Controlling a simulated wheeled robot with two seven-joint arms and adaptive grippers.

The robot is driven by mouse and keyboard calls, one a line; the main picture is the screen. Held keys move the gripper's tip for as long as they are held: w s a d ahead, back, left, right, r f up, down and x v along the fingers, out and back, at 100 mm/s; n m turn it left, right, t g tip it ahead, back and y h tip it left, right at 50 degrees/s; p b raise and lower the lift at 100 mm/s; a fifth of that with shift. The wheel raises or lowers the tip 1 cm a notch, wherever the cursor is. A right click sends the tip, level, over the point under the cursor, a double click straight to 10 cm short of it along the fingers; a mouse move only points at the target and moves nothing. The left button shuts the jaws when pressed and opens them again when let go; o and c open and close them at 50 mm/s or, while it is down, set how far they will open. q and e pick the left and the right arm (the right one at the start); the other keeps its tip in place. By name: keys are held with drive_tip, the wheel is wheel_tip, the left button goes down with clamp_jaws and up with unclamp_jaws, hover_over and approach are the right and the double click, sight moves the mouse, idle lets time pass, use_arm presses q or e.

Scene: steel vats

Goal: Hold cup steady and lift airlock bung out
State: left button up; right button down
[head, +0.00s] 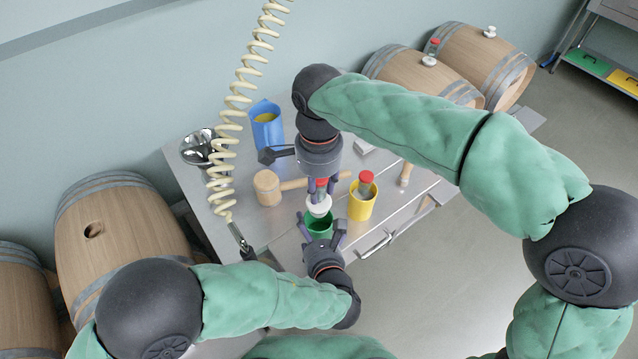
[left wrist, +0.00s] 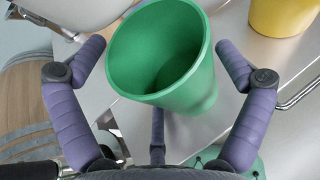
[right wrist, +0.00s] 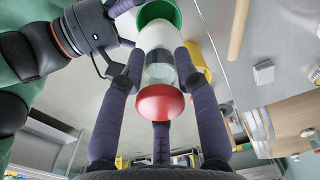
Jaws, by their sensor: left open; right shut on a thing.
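The green cup (head: 320,225) stands on the steel table; its inside looks empty in the left wrist view (left wrist: 165,60). My left gripper (head: 321,229) is open, its fingers on either side of the cup with small gaps to its wall. My right gripper (head: 323,190) points down over the cup, shut on the airlock bung. The bung has a red cap (right wrist: 160,103), a clear body (right wrist: 159,68) and a white stopper (head: 318,206). The stopper appears above the cup's mouth; its exact height is hard to tell.
A yellow cup (head: 360,207) with another red-capped airlock (head: 365,182) stands close on the right. A wooden mallet (head: 268,187) lies behind. A blue jug (head: 267,130) and a steel bowl (head: 197,147) are farther back. A coiled hose (head: 233,110) hangs at the left.

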use_arm(q)
drive_tip(key=v, duration=1.1)
drive_tip(key=shift+s, duration=0.2)
